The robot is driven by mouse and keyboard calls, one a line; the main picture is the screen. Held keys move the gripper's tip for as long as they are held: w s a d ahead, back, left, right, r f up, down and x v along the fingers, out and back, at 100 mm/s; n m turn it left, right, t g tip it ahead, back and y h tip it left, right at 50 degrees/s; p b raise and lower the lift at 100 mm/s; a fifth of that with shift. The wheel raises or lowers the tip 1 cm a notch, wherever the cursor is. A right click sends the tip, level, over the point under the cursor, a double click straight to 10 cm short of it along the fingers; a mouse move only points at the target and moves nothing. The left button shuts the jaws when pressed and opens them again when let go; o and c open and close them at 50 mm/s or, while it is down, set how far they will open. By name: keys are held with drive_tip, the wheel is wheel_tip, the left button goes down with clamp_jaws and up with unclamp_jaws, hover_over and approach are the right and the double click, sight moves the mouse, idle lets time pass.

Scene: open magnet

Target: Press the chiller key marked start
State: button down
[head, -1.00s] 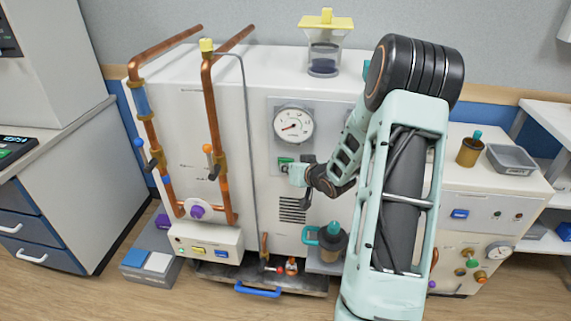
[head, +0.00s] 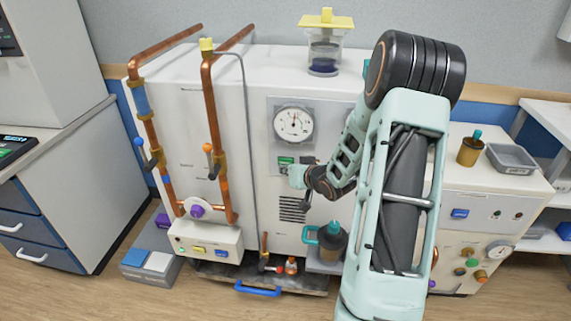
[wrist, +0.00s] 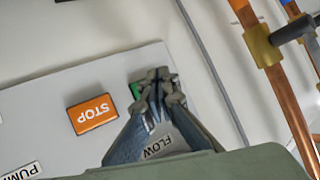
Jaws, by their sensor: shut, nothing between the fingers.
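The chiller's key panel shows in the wrist view with an orange STOP key (wrist: 93,113), upside down there. Beside it, a green key (wrist: 135,91) is mostly hidden behind my fingertips; its marking cannot be read. My gripper (wrist: 157,82) is shut and empty, its fingertips at the green key, touching or very close. In the head view my gripper (head: 291,172) is at the panel on the white cabinet front (head: 262,210), just below a lit green patch (head: 286,160). The round gauge (head: 294,124) above has its needle pointing about straight up.
Copper pipes (head: 211,130) with valves stand to the left. A yellow-lidded clear vessel (head: 325,50) is on top of the cabinet. A labelled FLOW plate (wrist: 158,146) lies under my fingers.

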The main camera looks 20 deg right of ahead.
drive_tip(key=shift+s+a, duration=0.1)
drive_tip(key=shift+s+a+b, duration=0.25)
drive_tip(key=shift+s+a, duration=0.45)
drive_tip(key=shift+s, duration=0.35)
drive_tip(key=shift+s+a+b, duration=0.2)
drive_tip(key=shift+s+a, duration=0.45)
drive_tip(key=shift+s, duration=0.35)
